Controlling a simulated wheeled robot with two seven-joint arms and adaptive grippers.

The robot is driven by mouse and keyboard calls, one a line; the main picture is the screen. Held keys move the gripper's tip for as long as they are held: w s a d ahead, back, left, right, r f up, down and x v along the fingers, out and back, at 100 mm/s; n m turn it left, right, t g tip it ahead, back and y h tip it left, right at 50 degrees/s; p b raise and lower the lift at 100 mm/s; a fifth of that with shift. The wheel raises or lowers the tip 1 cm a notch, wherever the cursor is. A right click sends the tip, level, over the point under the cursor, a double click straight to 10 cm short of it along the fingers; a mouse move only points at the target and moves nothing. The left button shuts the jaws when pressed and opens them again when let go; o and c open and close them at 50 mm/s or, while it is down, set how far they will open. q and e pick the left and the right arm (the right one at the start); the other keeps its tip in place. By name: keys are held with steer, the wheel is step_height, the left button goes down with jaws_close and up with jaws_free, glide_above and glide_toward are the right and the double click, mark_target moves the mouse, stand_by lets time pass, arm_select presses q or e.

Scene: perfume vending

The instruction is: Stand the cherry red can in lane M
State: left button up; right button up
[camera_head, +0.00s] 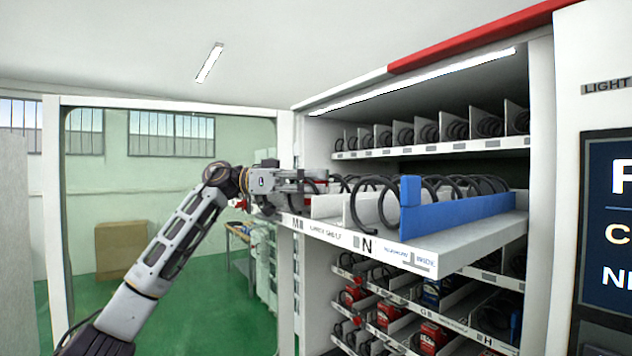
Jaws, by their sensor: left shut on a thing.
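The pulled-out shelf (400,248) has a white front edge with lane labels. The label M (297,223) is at its left end and the label N (367,246) is nearer the middle. My left gripper (318,184) reaches in from the left over the M end of the shelf, level with the black coils. My right gripper is not in view.
A white divider (345,212) and black coils (375,205) stand right of the gripper. A blue block (411,192) and blue wall (465,211) close the shelf's right side. Lower shelves hold red packs (433,337). An open glass door frame (52,200) stands left.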

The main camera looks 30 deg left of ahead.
arm_select(q)
steer(key=o, duration=1.1)
steer(key=shift+d+f, duration=0.1)
steer(key=shift+w+r, duration=0.1)
steer(key=shift+r, duration=0.55)
steer(key=b+v, duration=0.1)
steer(key=v, duration=1.1)
